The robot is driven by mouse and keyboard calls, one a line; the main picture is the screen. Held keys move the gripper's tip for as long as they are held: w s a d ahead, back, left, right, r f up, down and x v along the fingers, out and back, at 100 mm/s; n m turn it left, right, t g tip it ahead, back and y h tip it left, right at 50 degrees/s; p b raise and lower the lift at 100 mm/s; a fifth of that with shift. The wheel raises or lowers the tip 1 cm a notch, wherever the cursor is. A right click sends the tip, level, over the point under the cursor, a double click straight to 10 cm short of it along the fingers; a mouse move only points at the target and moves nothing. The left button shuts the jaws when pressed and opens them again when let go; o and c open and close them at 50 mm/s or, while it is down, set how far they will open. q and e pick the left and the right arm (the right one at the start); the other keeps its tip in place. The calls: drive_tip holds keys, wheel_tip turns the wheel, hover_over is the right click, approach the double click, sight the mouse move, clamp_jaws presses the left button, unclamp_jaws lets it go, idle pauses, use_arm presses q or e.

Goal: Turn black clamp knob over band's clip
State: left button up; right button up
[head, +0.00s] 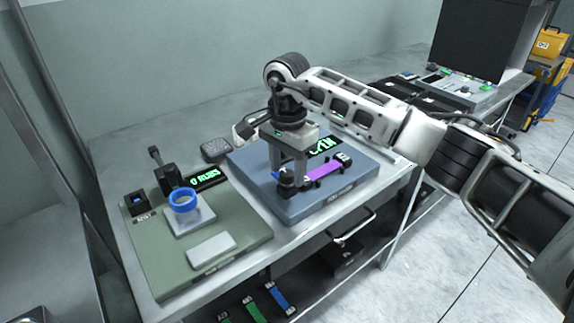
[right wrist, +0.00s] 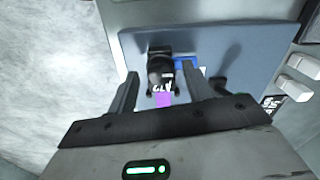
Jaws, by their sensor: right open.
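A purple band (head: 324,169) lies on the blue-grey station (head: 300,208), and a small part of it shows in the right wrist view (right wrist: 163,100). The black clamp knob (right wrist: 160,70) stands between my right gripper's fingers, with a blue piece (right wrist: 185,63) beside it. In the head view the knob is partly hidden by the fingers. My right gripper (head: 288,180) is open and points down over the knob, one finger on each side; it also shows in the right wrist view (right wrist: 157,88). Whether the fingers touch the knob I cannot tell. The band's clip is not clearly visible.
Left of the station is a green board (head: 150,245) with a blue ring (head: 183,199) on a pale block and a small display (head: 203,181). A dark mesh-topped item (head: 215,150) stands behind. Green and blue bands (head: 280,297) lie on the lower shelf.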

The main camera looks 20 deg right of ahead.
drive_tip(key=shift+f, duration=0.25)
drive_tip(key=c, duration=1)
